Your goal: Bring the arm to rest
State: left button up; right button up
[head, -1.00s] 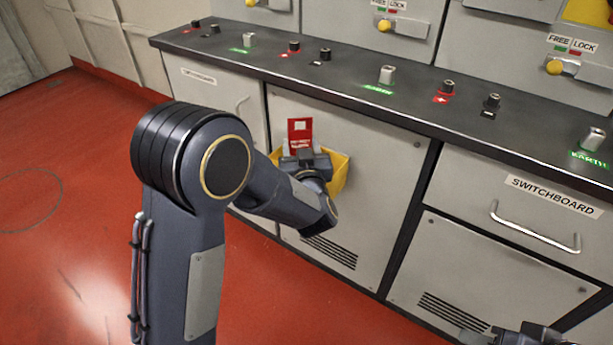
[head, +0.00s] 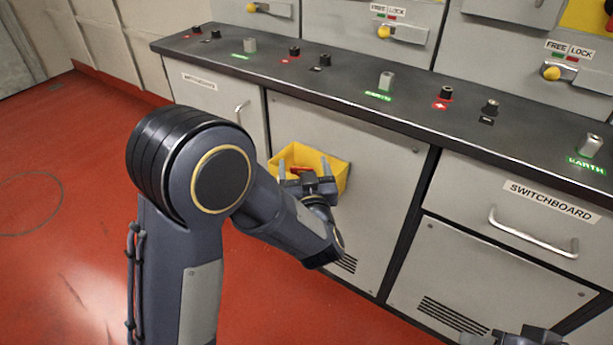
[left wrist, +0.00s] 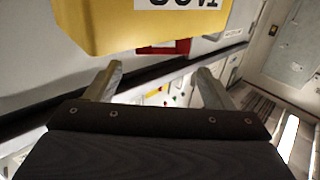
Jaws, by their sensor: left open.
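My left gripper (head: 304,168) is open, its two fingers apart, in front of the yellow bin (head: 339,172) on the switchboard's lower panel. In the left wrist view my left gripper (left wrist: 157,82) has nothing between its fingers. The yellow bin (left wrist: 150,22) fills the top of that view, with part of a black-on-white label. A small red piece (head: 300,169) shows at the bin, partly hidden by the gripper; a red patch (left wrist: 172,48) also shows past the bin in the wrist view. Part of my right gripper (head: 505,338) is at the bottom right edge, cut off.
A drawer handle (head: 532,236) juts out at the right. Yellow-knobbed levers (head: 552,72) line the upper panels. The red floor (head: 70,220) at left is clear.

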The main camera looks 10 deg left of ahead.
pick_arm(q)
jog(key=shift+v, duration=1.1)
jog(key=shift+a, duration=0.1)
jog(key=s+a+m+g+h, duration=0.15)
jog(key=s+g+h, duration=0.25)
jog(key=s, duration=0.5)
jog(key=s+a+f+g+h, duration=0.1)
jog(key=s+a+g+h, duration=0.2)
jog(key=s, duration=0.7)
jog(key=s+a+m+g+h, duration=0.15)
jog(key=s+g+h, duration=0.25)
jog(key=s, duration=0.5)
notch_tip(320, 180, up, 24)
jog(key=p, duration=2.4)
jog(key=shift+a+p, duration=0.25)
jog(key=shift+p, duration=0.05)
